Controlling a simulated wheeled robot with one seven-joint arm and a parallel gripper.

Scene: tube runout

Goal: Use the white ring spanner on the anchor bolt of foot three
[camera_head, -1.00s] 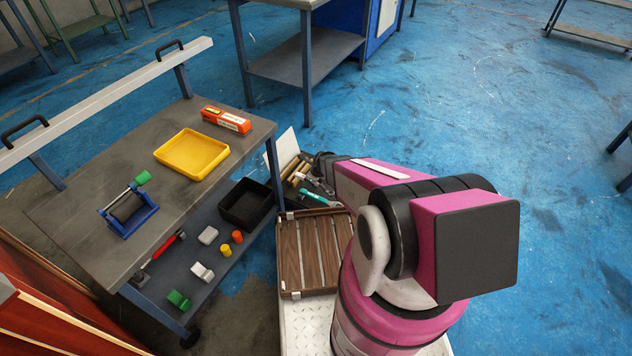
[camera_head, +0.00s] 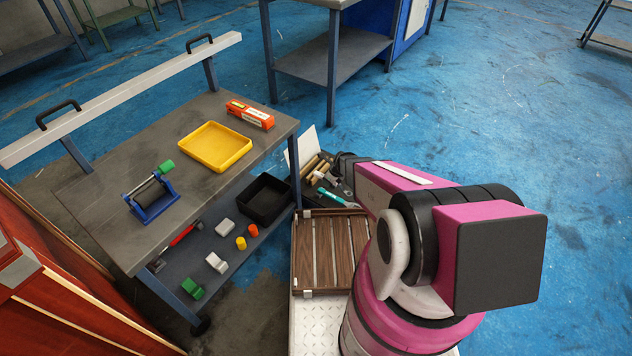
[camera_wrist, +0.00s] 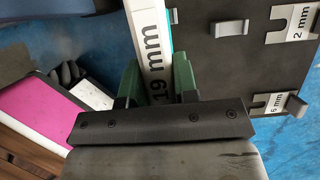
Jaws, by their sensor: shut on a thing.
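In the wrist view my gripper (camera_wrist: 155,88) is shut on a white bar marked "19 mm" (camera_wrist: 154,55), with a teal strip along its right side. The bar runs up out of the picture, so I cannot see its ends or tell whether it is the white ring spanner. In the head view my pink and black arm hides most of the gripper. A teal tool (camera_head: 335,198) lies or is held near a dark tray beside the arm. I cannot make out foot three or its anchor bolt in either view.
A grey workbench (camera_head: 112,168) at the left bears a yellow tray (camera_head: 215,147), an orange box (camera_head: 250,113) and a blue roller stand (camera_head: 152,200). A slatted wooden case (camera_head: 330,250) lies on my deck. The wrist view shows a dark hook panel (camera_wrist: 235,75).

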